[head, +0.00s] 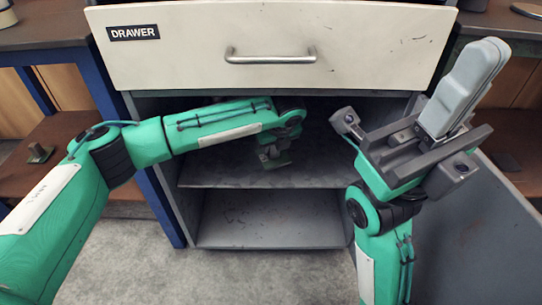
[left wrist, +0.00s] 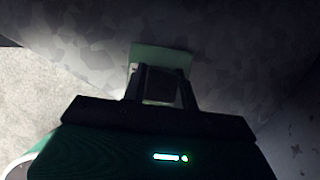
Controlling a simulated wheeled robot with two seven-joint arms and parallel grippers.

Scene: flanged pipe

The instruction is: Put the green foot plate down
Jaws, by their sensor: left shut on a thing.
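The green foot plate (left wrist: 160,56) shows in the left wrist view as a flat green piece at and beyond my left fingertips. My left gripper (left wrist: 160,88) is shut on it; the fingers hide part of the plate. In the head view my left gripper (head: 274,157) is inside the open cupboard, by the middle shelf (head: 225,174). There the plate is dark and hard to make out, and I cannot tell whether it touches the shelf.
A closed drawer (head: 190,62) marked DRAWER sits above the cupboard opening. The lower compartment (head: 270,218) looks empty. A grey door panel (head: 470,245) stands open at the right. Side benches (head: 45,30) flank the cupboard. The shelf around my left gripper looks clear.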

